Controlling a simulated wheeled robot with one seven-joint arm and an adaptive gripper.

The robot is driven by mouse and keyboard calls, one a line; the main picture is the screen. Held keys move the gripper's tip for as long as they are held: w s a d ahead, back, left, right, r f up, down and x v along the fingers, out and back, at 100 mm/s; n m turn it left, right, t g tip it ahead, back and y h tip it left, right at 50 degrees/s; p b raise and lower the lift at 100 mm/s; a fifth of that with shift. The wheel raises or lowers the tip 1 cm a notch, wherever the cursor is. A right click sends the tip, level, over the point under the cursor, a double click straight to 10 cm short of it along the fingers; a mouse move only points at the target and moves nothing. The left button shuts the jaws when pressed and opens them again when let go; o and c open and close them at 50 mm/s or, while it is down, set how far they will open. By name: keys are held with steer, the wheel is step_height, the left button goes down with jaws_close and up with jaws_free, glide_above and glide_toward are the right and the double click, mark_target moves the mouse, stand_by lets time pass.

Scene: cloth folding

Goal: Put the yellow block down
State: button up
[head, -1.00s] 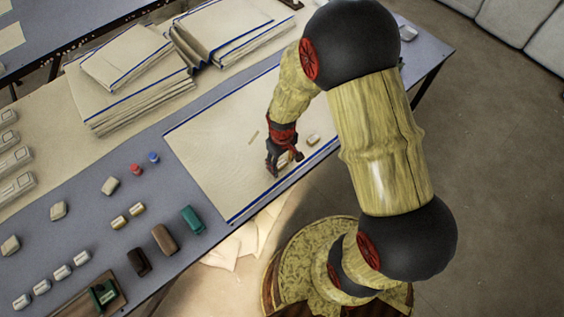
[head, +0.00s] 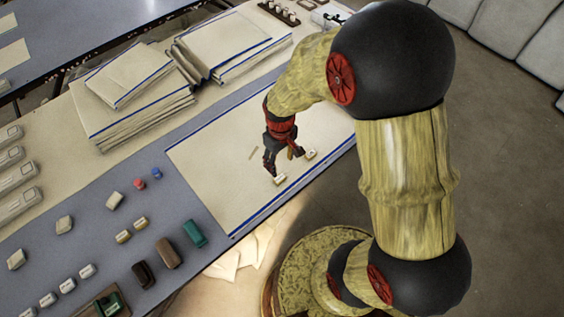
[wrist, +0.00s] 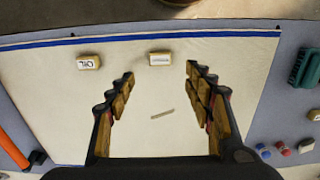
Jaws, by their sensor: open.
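A small block with yellowish sides and a pale labelled top (head: 280,180) lies on the cream cloth (head: 215,165) near its blue front edge. It also shows in the wrist view (wrist: 160,59), just beyond and between my fingertips. This is likely the yellow block. A second, similar block with dark lettering (head: 310,155) lies to its right on the cloth; it appears at left in the wrist view (wrist: 88,63). My gripper (head: 284,165) is open and empty, pointing down over the cloth, its fingers apart from both blocks in the wrist view (wrist: 160,76).
A thin tan strip (wrist: 162,114) lies on the cloth. Folded cloth stacks (head: 135,105) stand behind it. Left of the cloth are a green brush-like item (head: 194,233), brown items (head: 168,252), and red (head: 140,183) and blue (head: 157,173) pieces. Much of the cloth is bare.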

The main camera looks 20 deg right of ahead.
step_height(320, 180, up, 15)
steer(key=s+m+t, duration=0.1)
steer(key=s+t, duration=0.1)
steer(key=s+r+m+t, duration=0.2)
steer(key=s+r+t, duration=0.1)
steer(key=s+r, duration=0.8)
step_height(320, 180, up, 4)
steer(key=shift+s+f+m+t, duration=0.25)
steer(key=shift+m+t, duration=0.05)
